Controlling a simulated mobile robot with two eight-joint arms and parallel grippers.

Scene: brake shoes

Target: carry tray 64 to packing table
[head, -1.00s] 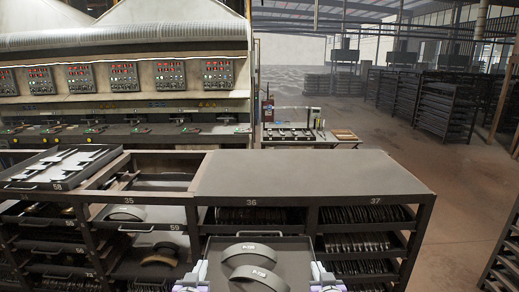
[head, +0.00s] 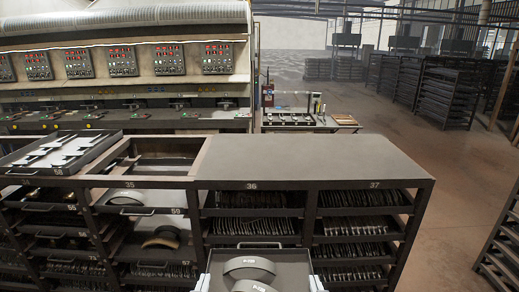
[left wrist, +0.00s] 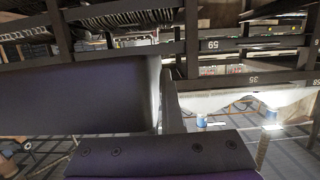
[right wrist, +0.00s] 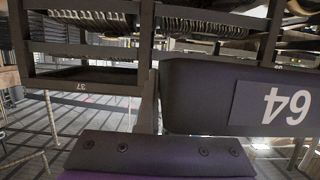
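Tray 64 (head: 299,265) is a dark tray at the bottom edge of the head view, with curved brake shoes (head: 250,268) lying in it. My left gripper (head: 203,283) is at its left side and my right gripper (head: 316,283) at its right side; only small pale parts of both show. In the right wrist view the tray's dark wall (right wrist: 210,95) carries a "64" label, close above the purple finger pad. In the left wrist view the tray wall (left wrist: 80,95) is likewise close to the pad. Both grippers appear shut on the tray. The tray's near part is cut off.
A dark rack (head: 310,160) with numbered slots and a flat top stands just ahead. A tray marked 58 (head: 60,152) sits on its left end. A small table (head: 310,127) with items stands behind it. Another rack (head: 503,245) is at the right edge. Open floor lies to the right.

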